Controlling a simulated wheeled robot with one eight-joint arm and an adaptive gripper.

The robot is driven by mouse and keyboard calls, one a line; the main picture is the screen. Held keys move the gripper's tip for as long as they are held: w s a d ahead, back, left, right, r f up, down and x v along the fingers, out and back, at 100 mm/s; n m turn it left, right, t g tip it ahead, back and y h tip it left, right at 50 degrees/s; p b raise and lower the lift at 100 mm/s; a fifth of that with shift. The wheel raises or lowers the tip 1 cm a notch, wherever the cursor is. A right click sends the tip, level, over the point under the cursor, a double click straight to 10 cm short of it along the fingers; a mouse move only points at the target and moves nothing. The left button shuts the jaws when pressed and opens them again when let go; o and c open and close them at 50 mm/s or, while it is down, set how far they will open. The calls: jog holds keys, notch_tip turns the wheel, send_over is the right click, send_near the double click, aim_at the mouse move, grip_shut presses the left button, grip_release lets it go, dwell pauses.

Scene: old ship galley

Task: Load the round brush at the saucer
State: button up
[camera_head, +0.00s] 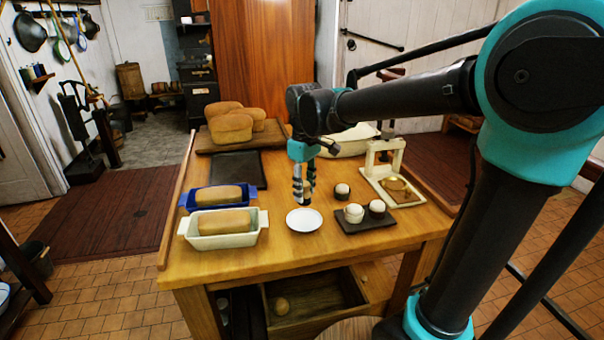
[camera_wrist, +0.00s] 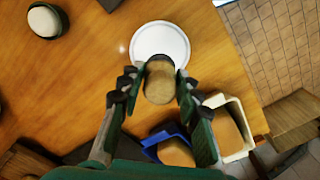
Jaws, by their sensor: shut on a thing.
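The white saucer (camera_head: 304,221) lies on the wooden table near its front edge. It also shows at the top of the wrist view (camera_wrist: 160,38). My gripper (camera_head: 303,188) is above and just behind the saucer, pointing down. In the wrist view my gripper (camera_wrist: 157,92) is shut on the round brush (camera_wrist: 159,82), which has a rounded tan top with a dark rim. The brush overlaps the saucer's near edge in that view. Its lower end is hidden, and I cannot tell whether it touches the saucer.
A white loaf pan (camera_head: 193,234) and a blue one (camera_head: 190,201) stand left of the saucer. A dark tray (camera_head: 363,227) with two pale-topped round pieces is to its right. Another such piece (camera_head: 342,190) stands behind. A cream stand (camera_head: 386,160) is at the right.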

aim_at(305, 205)
jog(key=shift+f, duration=2.85)
jog(key=shift+f, duration=0.55)
jog(key=shift+r, duration=3.5)
